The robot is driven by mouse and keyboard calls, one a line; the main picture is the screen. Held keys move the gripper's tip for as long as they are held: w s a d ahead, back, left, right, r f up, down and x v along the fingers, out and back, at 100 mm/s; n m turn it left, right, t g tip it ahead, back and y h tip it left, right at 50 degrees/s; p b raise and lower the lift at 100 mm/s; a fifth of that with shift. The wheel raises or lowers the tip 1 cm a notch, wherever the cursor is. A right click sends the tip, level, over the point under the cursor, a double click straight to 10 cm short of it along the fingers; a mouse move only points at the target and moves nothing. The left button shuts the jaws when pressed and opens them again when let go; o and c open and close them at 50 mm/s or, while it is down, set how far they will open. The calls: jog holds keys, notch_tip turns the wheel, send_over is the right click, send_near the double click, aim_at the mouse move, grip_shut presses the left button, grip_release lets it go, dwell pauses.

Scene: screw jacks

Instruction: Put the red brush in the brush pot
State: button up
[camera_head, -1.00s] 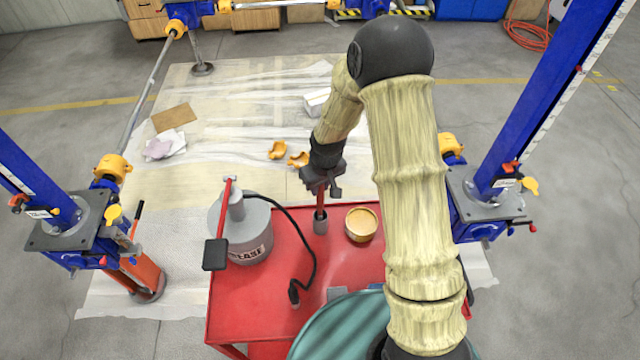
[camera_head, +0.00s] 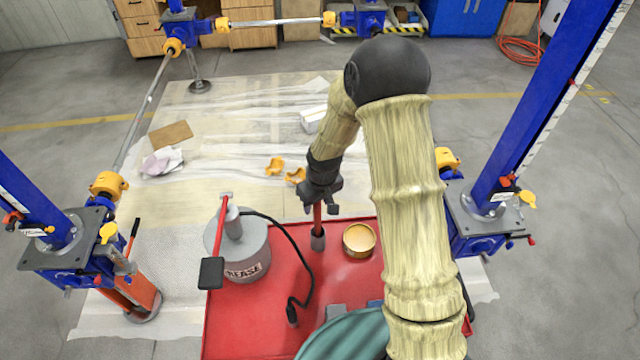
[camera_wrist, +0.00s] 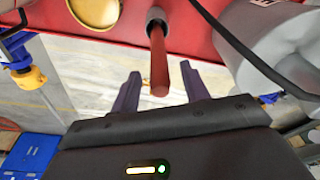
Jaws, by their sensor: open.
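The red brush (camera_head: 317,215) stands upright with its lower end in the small grey brush pot (camera_head: 317,240) on the red cart top. Its bristles are hidden. In the wrist view, the red handle (camera_wrist: 159,62) sticks out of the grey pot (camera_wrist: 156,15) towards the camera. My gripper (camera_head: 322,198) is above the pot, at the handle's upper end. In the wrist view my gripper (camera_wrist: 160,82) is open, with one dark finger on each side of the handle and visible gaps between.
On the red cart (camera_head: 245,330), a grey grease can (camera_head: 245,258) with a black hose stands left of the pot. An open tin (camera_head: 359,239) of yellowish contents stands close on its right. Blue jack columns (camera_head: 530,115) flank the cart.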

notch_tip(320, 180, up, 17)
jog(key=s+d+b, duration=0.1)
jog(key=s+b, duration=0.1)
jog(key=shift+s+f, duration=0.2)
jog(key=shift+s, duration=0.05)
jog(key=shift+d, duration=0.1)
dwell(0.3)
jog(key=s+d+f+m, duration=0.2)
jog(key=s+d, duration=0.2)
jog(key=s, duration=0.3)
jog(key=s+d+f+m+t, duration=0.1)
jog(key=s+d+m, duration=0.2)
jog(key=s+d, duration=0.2)
jog(key=s, duration=0.2)
jog(key=shift+s+d+f+h, duration=0.15)
jog(key=shift+s+f+h, duration=0.25)
